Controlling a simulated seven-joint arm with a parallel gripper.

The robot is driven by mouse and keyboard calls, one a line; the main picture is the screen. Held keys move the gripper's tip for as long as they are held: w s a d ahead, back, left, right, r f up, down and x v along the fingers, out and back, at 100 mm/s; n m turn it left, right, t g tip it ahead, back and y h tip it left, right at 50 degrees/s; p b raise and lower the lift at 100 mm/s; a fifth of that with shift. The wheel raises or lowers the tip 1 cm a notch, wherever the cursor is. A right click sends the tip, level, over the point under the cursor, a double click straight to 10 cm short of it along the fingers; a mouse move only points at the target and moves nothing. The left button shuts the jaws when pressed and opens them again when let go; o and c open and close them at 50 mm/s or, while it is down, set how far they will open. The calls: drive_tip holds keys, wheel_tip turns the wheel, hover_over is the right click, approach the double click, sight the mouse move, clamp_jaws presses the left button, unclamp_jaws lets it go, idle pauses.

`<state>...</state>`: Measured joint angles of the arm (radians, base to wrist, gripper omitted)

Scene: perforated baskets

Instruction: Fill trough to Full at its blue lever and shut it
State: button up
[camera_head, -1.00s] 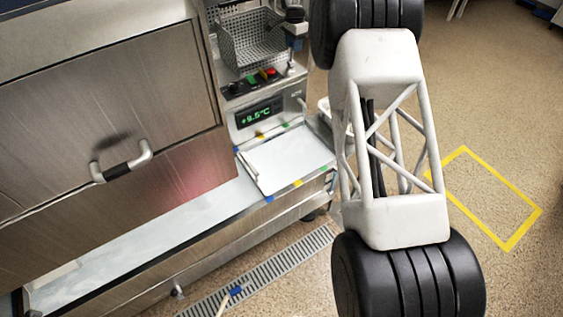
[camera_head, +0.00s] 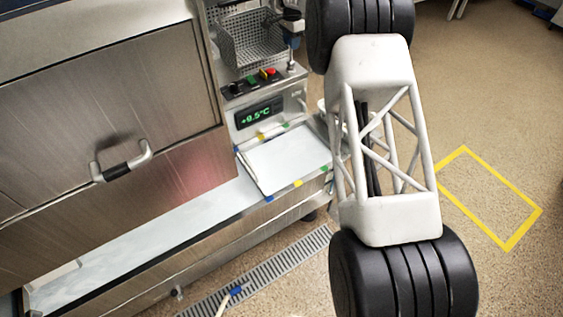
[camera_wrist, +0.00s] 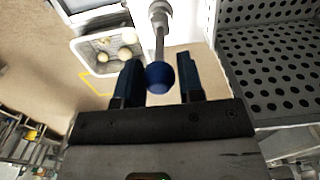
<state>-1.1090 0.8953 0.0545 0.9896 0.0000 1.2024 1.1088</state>
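The blue round knob (camera_wrist: 160,77) of the lever sits on a metal stem (camera_wrist: 160,32) in the wrist view. My gripper (camera_wrist: 157,62) is open, with one dark blue finger on each side of the knob. Gaps show between the knob and both fingers, wider on the right. In the head view the gripper end is small and partly hidden behind my arm, near the top of the machine's control panel. I cannot tell for sure which part is the trough, and no Full mark is readable.
A perforated metal basket (camera_head: 252,42) stands close beside the lever; its wall (camera_wrist: 268,75) fills the right of the wrist view. A white bin (camera_wrist: 84,52) holds several pale round items. A panel with buttons (camera_head: 262,78) and a green display (camera_head: 259,114) is below.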

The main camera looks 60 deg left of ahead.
drive_tip(key=shift+a, duration=0.3)
drive_tip(key=shift+o, duration=0.2)
drive_tip(key=o, duration=0.4)
drive_tip(key=shift+r, duration=0.1)
drive_tip(key=shift+r, duration=3.4)
